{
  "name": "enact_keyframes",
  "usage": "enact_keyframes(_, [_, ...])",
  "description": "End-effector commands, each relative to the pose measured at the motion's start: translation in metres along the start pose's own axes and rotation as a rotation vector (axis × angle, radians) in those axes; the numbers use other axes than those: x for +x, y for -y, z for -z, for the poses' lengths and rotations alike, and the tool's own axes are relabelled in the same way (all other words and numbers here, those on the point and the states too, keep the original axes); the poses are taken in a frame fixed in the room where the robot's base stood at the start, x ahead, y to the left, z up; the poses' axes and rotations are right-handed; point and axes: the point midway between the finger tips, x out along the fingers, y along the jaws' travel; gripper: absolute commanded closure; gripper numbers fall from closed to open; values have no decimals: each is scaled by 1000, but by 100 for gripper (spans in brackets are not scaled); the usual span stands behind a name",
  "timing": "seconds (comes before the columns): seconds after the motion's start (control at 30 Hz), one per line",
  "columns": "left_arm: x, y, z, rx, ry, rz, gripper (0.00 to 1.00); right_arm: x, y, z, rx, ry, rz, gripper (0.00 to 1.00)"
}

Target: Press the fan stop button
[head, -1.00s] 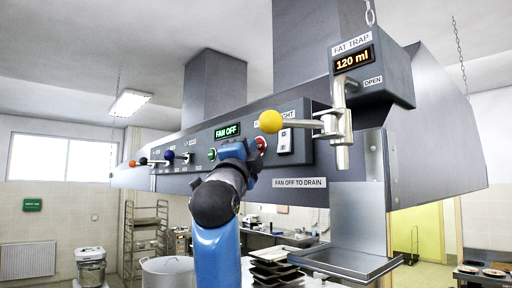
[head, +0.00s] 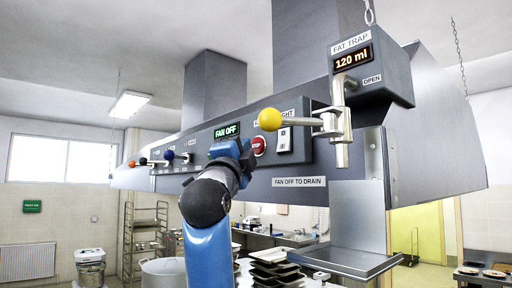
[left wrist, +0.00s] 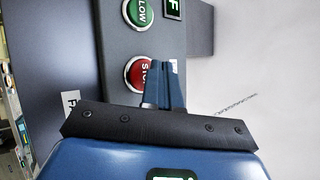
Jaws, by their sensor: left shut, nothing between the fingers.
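The red fan stop button (head: 258,145) is on the hood's control panel, below and right of the lit FAN OFF display (head: 227,131). It also shows in the left wrist view (left wrist: 136,74), partly hidden by my fingers. My left gripper (head: 246,146) is shut and empty just left of the button in the head view. In the left wrist view its closed fingers (left wrist: 165,68) overlap the button's right edge. I cannot tell whether they touch it. A green button (left wrist: 138,12) shows above the red one in the left wrist view. My right gripper is out of view.
A yellow-knobbed lever (head: 270,119) sticks out right of the stop button, near a light switch (head: 284,138). The fat trap box (head: 372,75) reads 120 ml. Several coloured knobs line the panel's left. A metal tray (head: 345,262) lies below.

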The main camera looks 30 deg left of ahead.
Motion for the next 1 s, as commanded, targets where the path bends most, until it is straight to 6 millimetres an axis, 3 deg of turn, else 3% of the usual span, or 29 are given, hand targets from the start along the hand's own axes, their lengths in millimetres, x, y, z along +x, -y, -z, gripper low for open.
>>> enact_keyframes(0.23, [-4, 2, -3, 0, 1, 2, 100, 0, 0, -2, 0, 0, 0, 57])
enact_keyframes(0.7, [-32, 22, -23, 1, 1, 2, 100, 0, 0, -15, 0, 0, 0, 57])
enact_keyframes(1.0, [-35, 26, -25, 0, 0, 0, 100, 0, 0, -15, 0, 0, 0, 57])
